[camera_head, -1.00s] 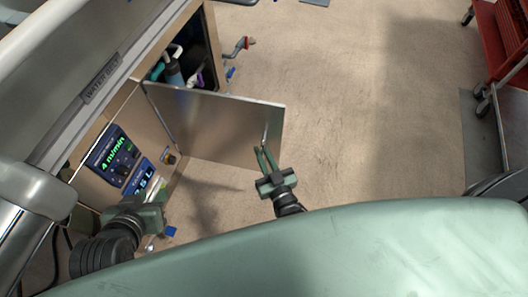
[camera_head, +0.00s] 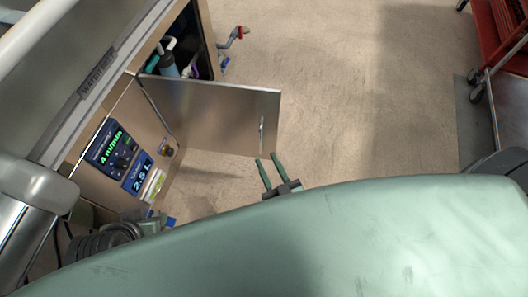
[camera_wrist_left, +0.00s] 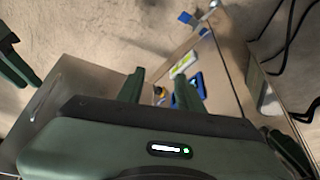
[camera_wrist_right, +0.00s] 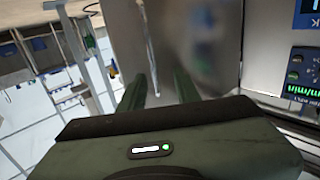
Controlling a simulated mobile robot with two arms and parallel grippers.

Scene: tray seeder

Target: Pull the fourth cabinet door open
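The cabinet door (camera_head: 215,115) is a brushed-metal panel standing swung wide open, with a thin vertical bar handle (camera_head: 262,133) near its free edge. My right gripper (camera_head: 266,160) is open just below the handle and appears clear of it. In the right wrist view the handle (camera_wrist_right: 149,45) runs down toward the space between the open fingers (camera_wrist_right: 160,85). My left gripper is mostly hidden behind my body at lower left in the head view. The left wrist view shows its fingers (camera_wrist_left: 160,82) apart and empty, with the door (camera_wrist_left: 75,85) to their left.
The open compartment (camera_head: 185,50) holds bottles and other small items. A front panel carries a green-lit display (camera_head: 112,148) and a blue display (camera_head: 138,175). A red cart (camera_head: 497,35) stands at far right. The floor (camera_head: 340,90) right of the door is clear.

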